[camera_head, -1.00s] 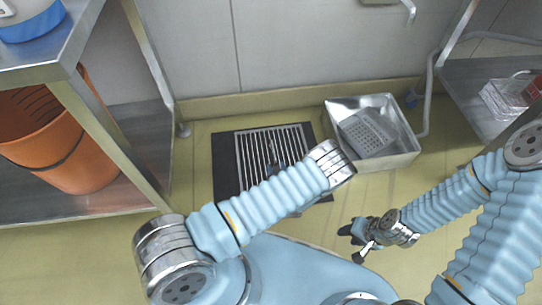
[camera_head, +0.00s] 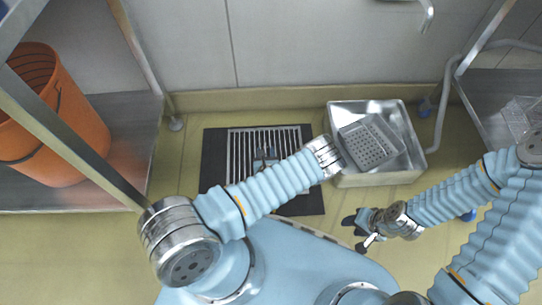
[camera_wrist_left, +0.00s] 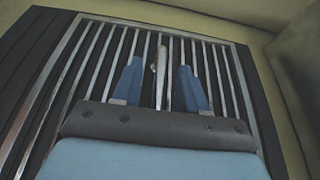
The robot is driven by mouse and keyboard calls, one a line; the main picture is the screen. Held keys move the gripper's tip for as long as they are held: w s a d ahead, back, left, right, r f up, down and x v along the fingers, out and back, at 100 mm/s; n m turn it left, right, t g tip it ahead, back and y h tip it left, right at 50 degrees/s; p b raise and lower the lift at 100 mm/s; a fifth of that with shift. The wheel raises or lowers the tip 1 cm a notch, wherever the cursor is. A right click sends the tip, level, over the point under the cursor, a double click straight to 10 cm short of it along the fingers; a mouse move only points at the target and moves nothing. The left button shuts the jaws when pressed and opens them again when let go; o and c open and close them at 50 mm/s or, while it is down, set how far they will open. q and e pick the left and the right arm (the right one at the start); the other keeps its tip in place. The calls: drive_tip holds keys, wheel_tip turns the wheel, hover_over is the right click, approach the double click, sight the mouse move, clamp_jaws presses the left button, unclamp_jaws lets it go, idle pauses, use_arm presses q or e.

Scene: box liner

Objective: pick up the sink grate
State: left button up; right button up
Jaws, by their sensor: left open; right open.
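A barred metal grate (camera_head: 240,152) lies on the floor in a dark surround (camera_head: 213,165). My left gripper (camera_head: 266,158) is over the grate, partly hidden by my arm in the head view. In the left wrist view its two blue fingers (camera_wrist_left: 160,78) are apart, pointing along the bars (camera_wrist_left: 100,60). A pale upright bar or handle (camera_wrist_left: 161,75) shows between them; I cannot tell whether they touch it. A perforated metal piece (camera_head: 366,148) lies tilted in a steel basin (camera_head: 375,180). My right gripper (camera_head: 353,232) is open and empty over the floor, below the basin.
An orange bucket (camera_head: 62,150) stands on a steel shelf (camera_head: 130,130) at the left. A clear container (camera_head: 522,115) is on another steel unit at the right. A grey pipe (camera_head: 445,95) runs down the back wall. Bare floor lies around the dark surround.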

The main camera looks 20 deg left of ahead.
use_arm(q)
drive_tip(key=shift+c, duration=0.3)
clamp_jaws()
drive_tip(key=shift+w, duration=0.1)
idle(1.0)
